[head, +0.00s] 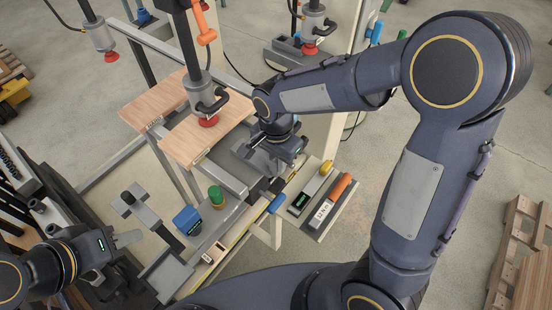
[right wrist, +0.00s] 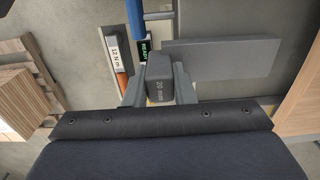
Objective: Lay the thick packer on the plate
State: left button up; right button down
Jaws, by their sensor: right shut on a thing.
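The thick packer (right wrist: 160,80) is a dark grey block marked "20 mm". My right gripper (right wrist: 159,88) is shut on it, a finger on each side. In the right wrist view a flat grey plate (right wrist: 225,58) lies just right of the packer; I cannot tell whether they touch. In the head view my right gripper (head: 270,180) is above the bench, right of a long grey plate (head: 222,175), and the packer is hard to make out there. My left gripper (head: 125,240) is at the lower left, away from the packer; its jaw opening is unclear.
A blue block (head: 187,220) and a green-topped part (head: 216,196) stand on the bench. A post with a red foot (head: 208,121) hangs above.

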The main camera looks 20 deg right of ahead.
jog(key=shift+f, duration=0.25)
jog(key=c, duration=1.1)
grip_release()
jog(key=shift+r, duration=0.1)
notch_tip(320, 180, up, 8)
jog(key=shift+f+b, duration=0.15)
jog(key=shift+b, duration=0.2)
jog(key=shift+d, duration=0.1)
jog(key=s+d+n+t+y, duration=0.1)
jog(key=s+d+n+t, duration=0.1)
jog(key=s, duration=0.3)
jog(key=s+d+r+n+t+y, duration=0.1)
jog(key=s+d+n+t, duration=0.1)
jog(key=s+d+n, duration=0.2)
jog(key=s+d+r+n+t+y, duration=0.1)
jog(key=s+d+n, duration=0.1)
jog(key=s, duration=0.5)
jog(key=shift+s+d+n+t+y, duration=0.1)
jog(key=shift+d+n+t+y, duration=0.3)
jog(key=shift+d, duration=0.1)
